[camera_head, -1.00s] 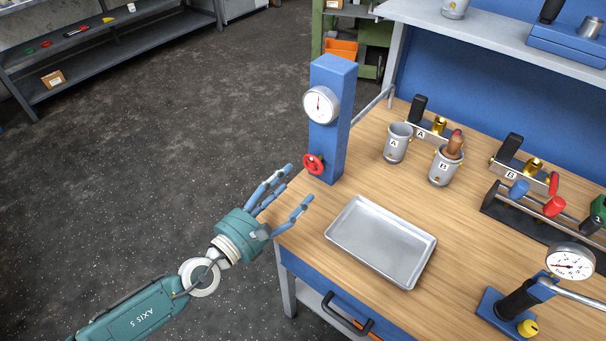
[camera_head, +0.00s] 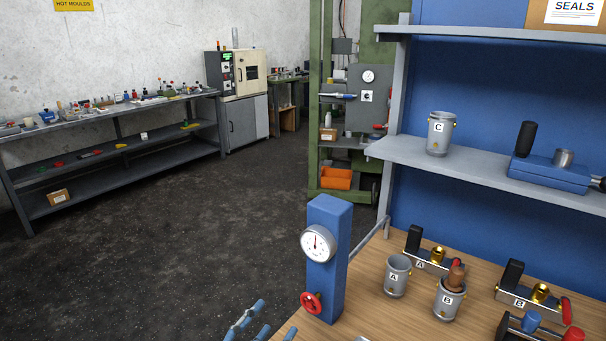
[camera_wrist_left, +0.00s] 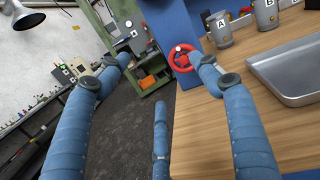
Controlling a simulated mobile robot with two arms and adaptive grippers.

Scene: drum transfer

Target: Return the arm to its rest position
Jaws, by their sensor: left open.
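My left gripper (camera_head: 262,325) shows only its blue fingertips at the bottom edge of the head view, left of the blue gauge column. In the left wrist view its blue fingers (camera_wrist_left: 160,90) are spread wide with nothing between them. One finger lies in front of the bench top, close to the red handwheel (camera_wrist_left: 183,58); I cannot tell whether they touch. The blue column (camera_head: 328,258) carries a round white gauge (camera_head: 318,244) and the red handwheel, which also shows in the head view (camera_head: 311,303). My right gripper is not in view.
Drums A (camera_head: 397,276) and B (camera_head: 449,299) stand on the bench top (camera_head: 375,318); B holds a brown-handled tool. Drum C (camera_head: 440,134) is on the shelf (camera_head: 480,172). A metal tray (camera_wrist_left: 290,75) lies on the bench. The floor (camera_head: 200,240) left of the bench is clear.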

